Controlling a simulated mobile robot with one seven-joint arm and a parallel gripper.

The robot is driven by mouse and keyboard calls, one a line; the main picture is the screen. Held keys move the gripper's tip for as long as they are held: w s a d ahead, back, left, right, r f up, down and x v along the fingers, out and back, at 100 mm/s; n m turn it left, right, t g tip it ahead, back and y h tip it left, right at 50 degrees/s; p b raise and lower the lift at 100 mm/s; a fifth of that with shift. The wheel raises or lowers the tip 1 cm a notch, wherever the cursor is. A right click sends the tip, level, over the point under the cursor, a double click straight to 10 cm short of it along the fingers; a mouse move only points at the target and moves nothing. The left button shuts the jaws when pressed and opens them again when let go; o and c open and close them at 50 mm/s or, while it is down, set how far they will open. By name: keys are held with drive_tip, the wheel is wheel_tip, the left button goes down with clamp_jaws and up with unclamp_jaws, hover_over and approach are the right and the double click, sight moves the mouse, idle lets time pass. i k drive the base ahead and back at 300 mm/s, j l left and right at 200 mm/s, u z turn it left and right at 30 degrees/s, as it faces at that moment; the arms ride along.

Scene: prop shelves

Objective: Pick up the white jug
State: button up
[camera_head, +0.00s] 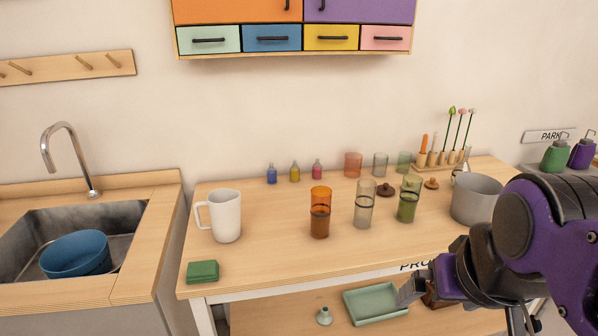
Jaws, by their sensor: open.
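The white jug (227,217) stands upright on the left part of the wooden table, with its handle pointing left. Nothing covers it. My gripper (462,303) is at the lower right, in front of the table's front edge and well to the right of the jug. It is open, with no object visible in it; part of it is cut off by the bottom of the frame.
A green block (203,271) lies in front of the jug. Orange (320,214), clear (364,205) and green (408,200) glasses stand to its right. A grey pot (475,199) is near my arm. A sink (115,222) is at the left.

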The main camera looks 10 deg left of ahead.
sight(224, 204)
drive_tip(key=k+j+u, duration=0.1)
drive_tip(key=j+u, duration=0.25)
drive_tip(key=k+j+u, duration=0.1)
drive_tip(key=j+u, duration=0.25)
